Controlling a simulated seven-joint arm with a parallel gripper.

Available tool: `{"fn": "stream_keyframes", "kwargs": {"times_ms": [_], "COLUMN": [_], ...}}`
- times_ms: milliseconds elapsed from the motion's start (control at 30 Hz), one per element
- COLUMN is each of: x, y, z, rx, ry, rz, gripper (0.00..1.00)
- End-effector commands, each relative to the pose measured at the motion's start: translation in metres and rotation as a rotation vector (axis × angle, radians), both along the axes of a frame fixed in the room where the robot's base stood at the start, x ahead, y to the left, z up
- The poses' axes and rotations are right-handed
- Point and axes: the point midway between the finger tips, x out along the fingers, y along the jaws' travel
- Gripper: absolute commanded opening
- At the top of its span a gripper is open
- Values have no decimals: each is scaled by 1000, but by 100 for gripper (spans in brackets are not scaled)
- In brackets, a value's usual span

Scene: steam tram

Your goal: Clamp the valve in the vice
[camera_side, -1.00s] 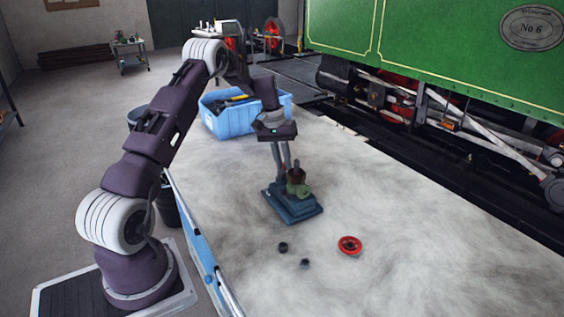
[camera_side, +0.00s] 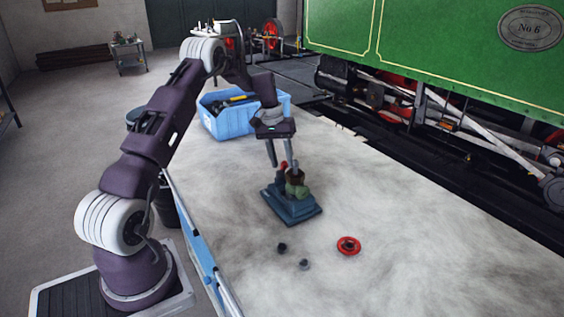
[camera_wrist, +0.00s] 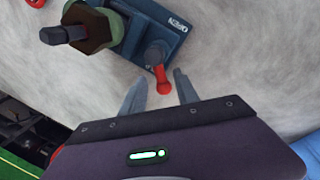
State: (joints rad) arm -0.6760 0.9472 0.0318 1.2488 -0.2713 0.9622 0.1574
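The blue vice (camera_side: 290,208) stands on the pale bench top in the side view. The green valve (camera_side: 297,190) with a brown hex nut and dark stem sits upright at the vice's top; whether the jaws grip it I cannot tell. In the wrist view the valve (camera_wrist: 108,15) is at the upper left, beside a blue plate of the vice (camera_wrist: 165,40) with lettering that seems to read OPEN. A red-handled lever (camera_wrist: 160,78) is on that plate. My gripper (camera_wrist: 158,90) is open, its fingers apart on either side of the lever's red end, with no visible contact.
A red handwheel (camera_side: 348,246) and two small parts, one dark (camera_side: 282,248) and one grey (camera_side: 304,264), lie in front of the vice. A blue crate (camera_side: 228,120) with tools stands behind. The bench right of the vice is clear. A green tram stands beyond.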

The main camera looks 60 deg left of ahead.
Motion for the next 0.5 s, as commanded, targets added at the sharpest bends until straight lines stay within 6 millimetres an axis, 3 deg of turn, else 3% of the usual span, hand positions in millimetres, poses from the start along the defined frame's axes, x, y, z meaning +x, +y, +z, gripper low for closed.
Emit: {"fn": "stream_keyframes", "kwargs": {"times_ms": [233,500], "x": [-6,-8], "y": [9,10], "z": [49,61], "rx": [4,3], "ry": [-4,-2], "rz": [2,2], "gripper": [37,37]}}
